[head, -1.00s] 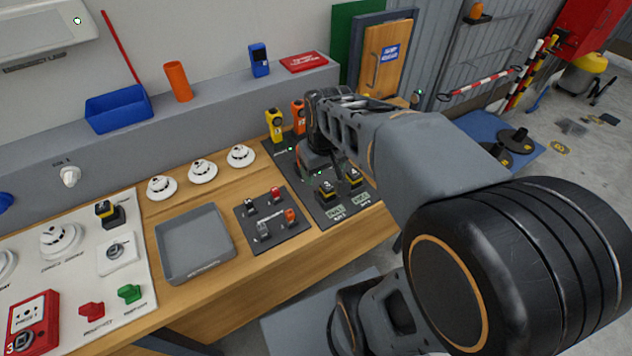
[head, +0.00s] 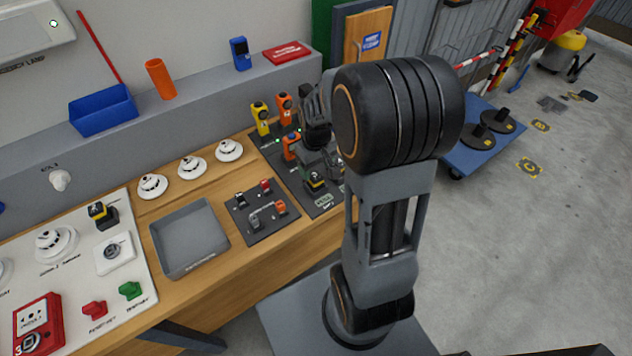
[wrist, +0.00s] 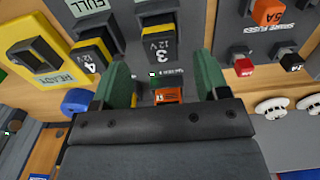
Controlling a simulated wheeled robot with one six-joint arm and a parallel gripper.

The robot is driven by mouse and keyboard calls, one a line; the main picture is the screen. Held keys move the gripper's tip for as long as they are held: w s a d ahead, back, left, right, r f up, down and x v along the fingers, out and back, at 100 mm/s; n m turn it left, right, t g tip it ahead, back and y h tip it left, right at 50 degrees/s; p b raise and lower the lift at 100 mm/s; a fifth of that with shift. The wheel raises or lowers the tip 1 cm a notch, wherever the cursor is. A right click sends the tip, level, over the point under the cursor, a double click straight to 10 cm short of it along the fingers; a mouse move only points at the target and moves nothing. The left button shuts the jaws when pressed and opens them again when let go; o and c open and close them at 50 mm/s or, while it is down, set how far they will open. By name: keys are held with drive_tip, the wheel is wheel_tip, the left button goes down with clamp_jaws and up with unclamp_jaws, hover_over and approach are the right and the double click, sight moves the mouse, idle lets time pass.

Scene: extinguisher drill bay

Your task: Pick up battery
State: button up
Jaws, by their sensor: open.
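Battery 3 (wrist: 160,44), black with a yellow band and marked 12 V, sits on the dark charging board. In the head view battery 3 (head: 314,182) is beside my arm. Battery 4 (wrist: 92,54), of the same kind, sits to its left in the wrist view; my arm hides most or all of it in the head view. My gripper (wrist: 162,62) is open, its green fingers spread, with battery 3 between the fingertips in the picture. Contact cannot be told. In the head view my gripper (head: 320,158) is partly hidden over the board.
An orange handheld unit (head: 290,146) stands behind the batteries, with a yellow one (head: 260,118) nearby. A fuse board (head: 262,208) and an empty grey tray (head: 188,238) lie left of them.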

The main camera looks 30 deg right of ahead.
sight(315, 175)
drive_tip(key=shift+w+f+p, duration=0.1)
drive_tip(key=shift+f+p, duration=0.4)
drive_tip(key=shift+f, duration=2)
drive_tip(key=shift+c, duration=0.4)
drive_tip(key=c, duration=1)
drive_tip(key=shift+c, duration=0.5)
drive_tip(key=shift+r, duration=0.15)
